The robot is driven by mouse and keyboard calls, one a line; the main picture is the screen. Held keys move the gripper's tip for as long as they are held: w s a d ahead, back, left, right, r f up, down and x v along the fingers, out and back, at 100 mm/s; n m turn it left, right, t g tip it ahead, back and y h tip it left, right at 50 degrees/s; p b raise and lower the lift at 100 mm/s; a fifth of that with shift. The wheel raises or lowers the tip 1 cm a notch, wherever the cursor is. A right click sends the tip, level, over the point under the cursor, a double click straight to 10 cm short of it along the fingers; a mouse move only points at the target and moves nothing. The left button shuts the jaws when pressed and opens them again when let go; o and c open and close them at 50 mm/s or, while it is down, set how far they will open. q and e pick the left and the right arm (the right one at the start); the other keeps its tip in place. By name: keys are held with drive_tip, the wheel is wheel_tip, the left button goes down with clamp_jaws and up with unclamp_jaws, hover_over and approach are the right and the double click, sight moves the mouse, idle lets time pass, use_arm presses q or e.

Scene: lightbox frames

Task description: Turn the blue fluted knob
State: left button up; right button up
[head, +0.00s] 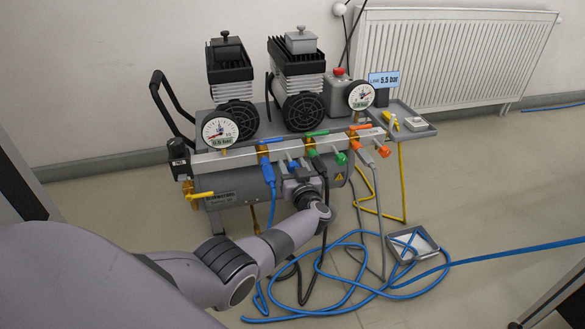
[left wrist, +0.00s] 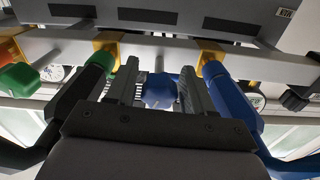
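The blue fluted knob (left wrist: 160,90) shows in the left wrist view, below the pale manifold bar (left wrist: 160,47). It sits between the two fingers of my left gripper (left wrist: 159,82), which are spread apart with narrow gaps beside the knob. Whether either finger touches it is hard to tell. In the head view my left gripper (head: 301,180) is at the front of the compressor's manifold, between the blue and green hose fittings. My right gripper is not in view.
A blue hose fitting (left wrist: 228,95) and a black hose with a green collar (left wrist: 98,68) flank my gripper closely. The compressor carries gauges (head: 220,130) and a side tray (head: 408,127). Loose blue hose (head: 350,300) and a small tray (head: 404,255) lie on the floor.

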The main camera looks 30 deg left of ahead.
use_arm(q)
drive_tip(key=c, duration=0.7)
